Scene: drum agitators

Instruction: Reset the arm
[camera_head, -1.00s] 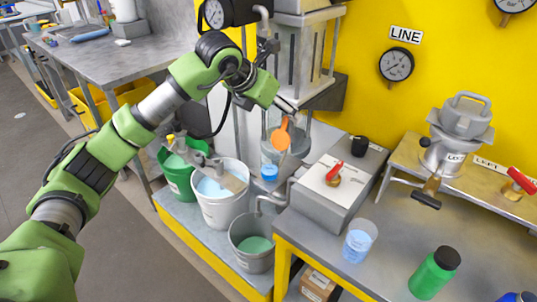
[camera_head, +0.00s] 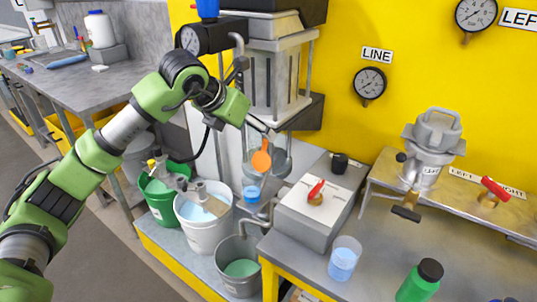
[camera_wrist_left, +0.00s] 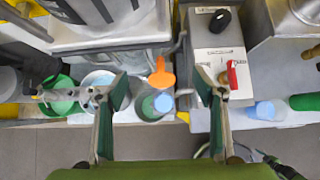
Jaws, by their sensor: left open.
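My left arm reaches in from the left in the head view. My left gripper (camera_head: 268,131) is near the front of the clear-walled machine (camera_head: 270,80), close to an orange paddle-shaped piece (camera_head: 261,157). In the left wrist view the gripper's two fingers (camera_wrist_left: 162,88) stand wide apart. The orange piece (camera_wrist_left: 161,76) shows beyond and between them, and nothing is held. My right gripper is not in view.
A white bucket (camera_head: 190,217), a green bucket (camera_head: 158,205) and a metal bucket (camera_head: 226,274) stand below. A grey box with a red-handled valve (camera_head: 317,190) is at right, beside a cup of blue liquid (camera_head: 343,262) and a green bottle (camera_head: 414,288).

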